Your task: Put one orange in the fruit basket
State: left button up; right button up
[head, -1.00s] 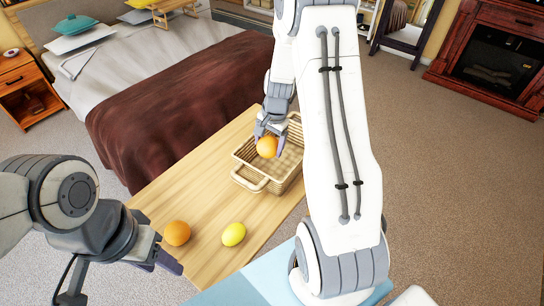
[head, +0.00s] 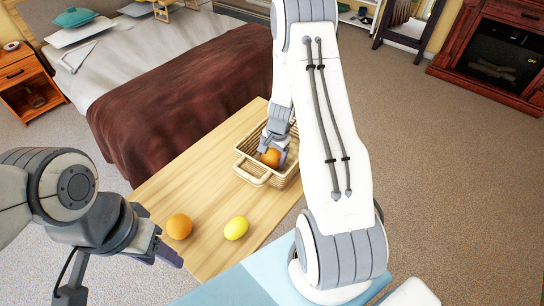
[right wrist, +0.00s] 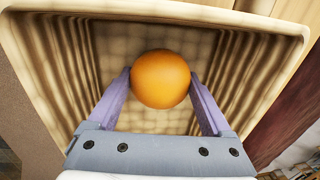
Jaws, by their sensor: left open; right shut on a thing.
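An orange (head: 270,157) is held between the fingers of my right gripper (head: 272,152), inside the walls of the wicker fruit basket (head: 252,175). In the right wrist view, the orange (right wrist: 161,79) sits between both fingertips of my right gripper (right wrist: 162,84), with the floor of the basket (right wrist: 290,42) behind it. I cannot tell whether the orange touches that floor. A second orange (head: 179,226) lies on the wooden table (head: 195,188), left of a lemon. My left gripper (head: 165,252) is open and empty near the table's front left edge.
The yellow lemon (head: 236,228) lies on the table in front of the basket. A bed with a brown blanket (head: 180,100) stands behind the table. The middle of the tabletop is clear.

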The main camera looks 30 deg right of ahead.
aim_at(277, 155)
jog(key=shift+f, duration=0.15)
jog(key=o, duration=1.3)
jog(key=shift+o, duration=0.2)
notch_tip(277, 155, up, 12)
jog(key=s, duration=0.2)
jog(key=s+a+r+n, duration=0.1)
jog(key=a+r+n, duration=0.5)
jog(key=a, duration=0.6)
jog(key=s+a+r+n, duration=0.3)
jog(key=s+a+n, duration=0.4)
jog(key=s, duration=0.4)
jog(key=s+a+r+n+g, duration=0.1)
jog(key=s+a+r+n, duration=0.2)
jog(key=s+a+n, duration=0.5)
jog(key=s, duration=0.3)
jog(key=shift+a+r, duration=0.25)
jog(key=shift+r, duration=0.15)
